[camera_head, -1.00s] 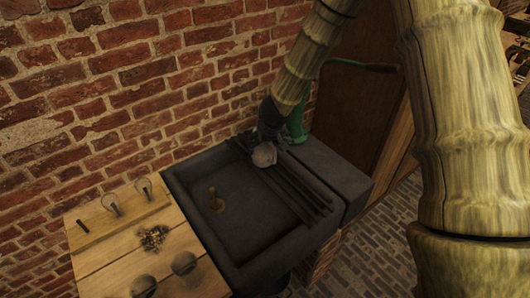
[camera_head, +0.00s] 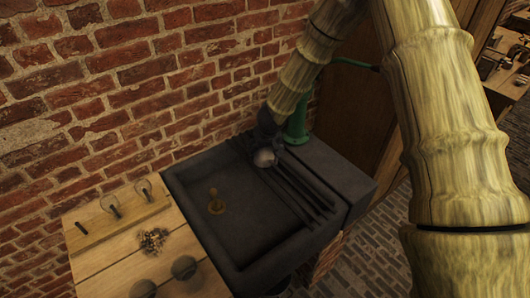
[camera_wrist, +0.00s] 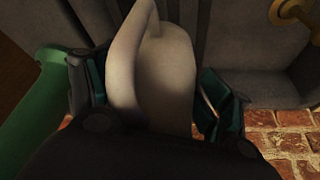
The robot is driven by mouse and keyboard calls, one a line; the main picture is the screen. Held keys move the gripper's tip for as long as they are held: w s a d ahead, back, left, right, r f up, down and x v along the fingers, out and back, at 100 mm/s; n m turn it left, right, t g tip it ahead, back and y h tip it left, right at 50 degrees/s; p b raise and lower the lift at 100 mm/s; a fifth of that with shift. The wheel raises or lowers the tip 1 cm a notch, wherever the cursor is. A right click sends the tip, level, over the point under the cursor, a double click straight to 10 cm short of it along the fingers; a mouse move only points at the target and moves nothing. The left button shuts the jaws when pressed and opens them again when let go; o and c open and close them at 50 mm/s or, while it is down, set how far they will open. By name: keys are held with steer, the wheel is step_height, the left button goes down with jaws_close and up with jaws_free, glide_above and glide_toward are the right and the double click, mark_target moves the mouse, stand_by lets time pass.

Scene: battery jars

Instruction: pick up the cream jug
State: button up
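The cream jug (camera_head: 264,158) stands on the ridged draining part of the dark stone sink, at the end of my arm. In the wrist view the pale jug (camera_wrist: 168,85) fills the space between the two fingers of my gripper (camera_wrist: 152,85), with its handle at the upper left. My gripper (camera_head: 268,140) is around the jug, one finger on each side. The fingers are spread wide, and I cannot make out firm contact. The jug's lower part is hidden by the gripper in the wrist view.
A green pump (camera_head: 297,122) stands close behind the gripper, beside the brick wall. The sink basin (camera_head: 250,228) is free except for a brass object (camera_head: 215,203).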

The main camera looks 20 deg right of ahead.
steer(key=shift+s, duration=0.25)
steer(key=c, duration=0.3)
steer(key=shift+f, duration=0.1)
steer(key=c, duration=0.3)
steer(key=shift+r+p, duration=0.25)
steer(key=shift+p, duration=0.4)
